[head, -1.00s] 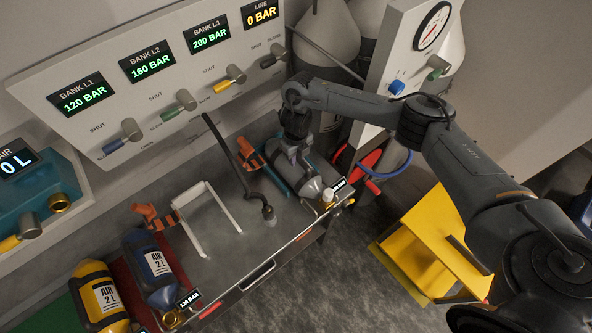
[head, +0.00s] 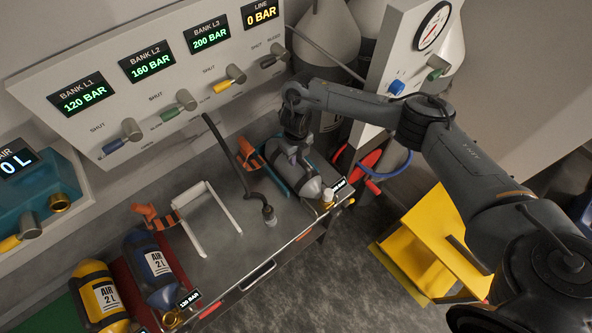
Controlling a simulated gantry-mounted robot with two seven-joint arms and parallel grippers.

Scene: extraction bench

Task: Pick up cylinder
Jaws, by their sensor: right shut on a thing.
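A grey cylinder (head: 306,182) lies on its side at the right end of the bench, its valve end with a small display tag (head: 340,184) toward the front edge. My right gripper (head: 294,148) comes down on the cylinder's rear part from above and is shut on it; the fingertips are partly hidden. A blue cylinder (head: 146,258) marked AIR 2 L lies at the left of the bench, and a yellow cylinder (head: 101,292) lies beside it. My left gripper does not show.
A white frame (head: 197,222) and a black hose (head: 236,160) stand mid-bench. Orange straps (head: 158,216) lie near the cradles. The gauge panel (head: 150,85) rises behind. A yellow step (head: 420,245) stands on the floor at right. A red hose reel (head: 368,165) is near the bench's right end.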

